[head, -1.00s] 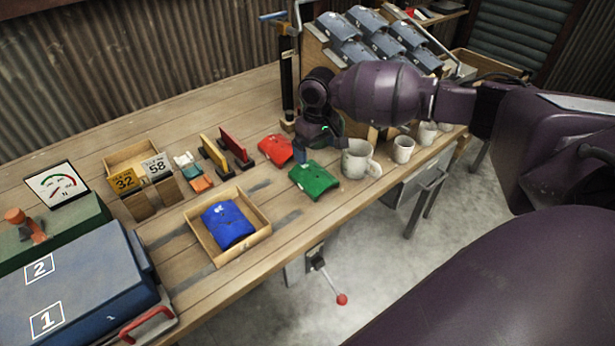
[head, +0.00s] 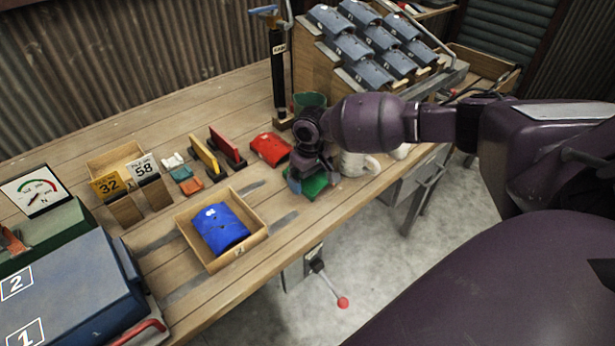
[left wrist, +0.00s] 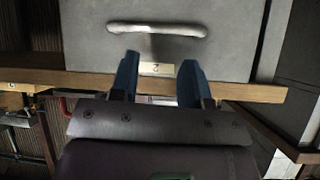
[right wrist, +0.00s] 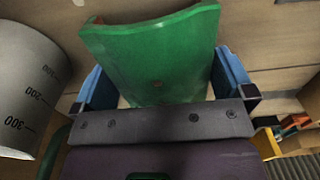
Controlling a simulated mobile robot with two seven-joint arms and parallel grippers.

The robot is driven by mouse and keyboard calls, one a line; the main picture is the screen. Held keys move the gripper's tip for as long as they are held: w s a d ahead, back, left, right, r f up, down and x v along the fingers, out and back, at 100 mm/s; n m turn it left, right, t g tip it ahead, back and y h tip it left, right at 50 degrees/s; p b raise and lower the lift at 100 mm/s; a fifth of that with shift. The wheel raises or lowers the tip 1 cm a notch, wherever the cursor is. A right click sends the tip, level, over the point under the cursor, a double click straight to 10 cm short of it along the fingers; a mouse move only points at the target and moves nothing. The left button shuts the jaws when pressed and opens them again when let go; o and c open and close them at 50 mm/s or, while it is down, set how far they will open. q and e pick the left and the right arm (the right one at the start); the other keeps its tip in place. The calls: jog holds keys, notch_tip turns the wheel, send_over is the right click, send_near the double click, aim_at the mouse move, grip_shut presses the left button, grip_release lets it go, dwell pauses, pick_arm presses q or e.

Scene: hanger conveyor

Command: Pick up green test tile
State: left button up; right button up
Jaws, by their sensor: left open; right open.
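The green test tile (head: 315,184) lies on the wooden bench, partly hidden under my right gripper (head: 305,187). In the right wrist view the curved green tile (right wrist: 155,50) reaches down between the two blue fingers of my right gripper (right wrist: 165,90), which are open on either side of it. Whether the fingers touch it cannot be told. My left gripper (left wrist: 155,85) is open and empty, in front of a grey panel with a handle. It is not in the head view.
A white measuring jug (head: 355,164) stands close right of the tile; its scale shows in the right wrist view (right wrist: 30,90). A red tile (head: 269,149) lies behind left. A blue tile (head: 219,229) sits in a wooden tray (head: 186,237). Bench space between tray and gripper is clear.

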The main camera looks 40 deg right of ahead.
jog(key=shift+r, duration=0.1)
jog(key=c, duration=0.7)
